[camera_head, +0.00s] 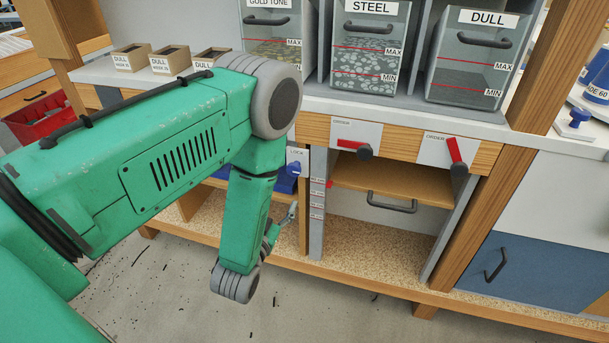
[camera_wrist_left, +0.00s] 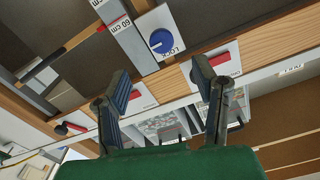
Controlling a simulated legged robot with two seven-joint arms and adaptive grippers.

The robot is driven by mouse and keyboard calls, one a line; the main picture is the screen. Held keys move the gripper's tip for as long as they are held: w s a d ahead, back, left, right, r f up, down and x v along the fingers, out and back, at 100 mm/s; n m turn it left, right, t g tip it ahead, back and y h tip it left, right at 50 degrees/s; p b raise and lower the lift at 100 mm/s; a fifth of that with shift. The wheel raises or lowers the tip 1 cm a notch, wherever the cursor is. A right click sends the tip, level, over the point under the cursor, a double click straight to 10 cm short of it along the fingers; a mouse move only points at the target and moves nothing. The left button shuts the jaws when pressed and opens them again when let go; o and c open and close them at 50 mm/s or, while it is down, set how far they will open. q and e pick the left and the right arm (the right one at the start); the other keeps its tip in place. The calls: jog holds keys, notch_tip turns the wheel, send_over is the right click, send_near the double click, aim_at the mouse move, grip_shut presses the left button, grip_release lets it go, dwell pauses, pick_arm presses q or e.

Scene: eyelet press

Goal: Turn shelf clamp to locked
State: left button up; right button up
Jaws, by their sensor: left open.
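The shelf clamp is a blue round knob (camera_head: 293,169) on a white plate on the upright left of the wooden shelf (camera_head: 395,180), partly hidden by my arm. In the left wrist view the knob (camera_wrist_left: 161,41) shows whole with a white pointer line, and the word LOCK is on its plate. I cannot tell whether it is locked. My left gripper (camera_head: 289,214) is below the knob in the head view, small and partly hidden by my wrist. In the left wrist view the gripper (camera_wrist_left: 160,78) is open and empty, its fingers apart from the knob. My right gripper is out of view.
Red-handled order levers (camera_head: 355,145) sit on the front rail above the shelf. A STEEL bin (camera_head: 370,75) and a DULL bin (camera_head: 465,95) stand above. The upright has height marks such as 60 cm (camera_wrist_left: 118,24). A blue cabinet door (camera_head: 530,275) is at right.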

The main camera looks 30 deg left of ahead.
aim_at(293, 173)
pick_arm(q)
jog(key=b+x, duration=0.2)
jog(key=x, duration=1)
jog(key=shift+w+b, duration=0.15)
jog(key=shift+b, duration=0.25)
jog(key=c, duration=1.2)
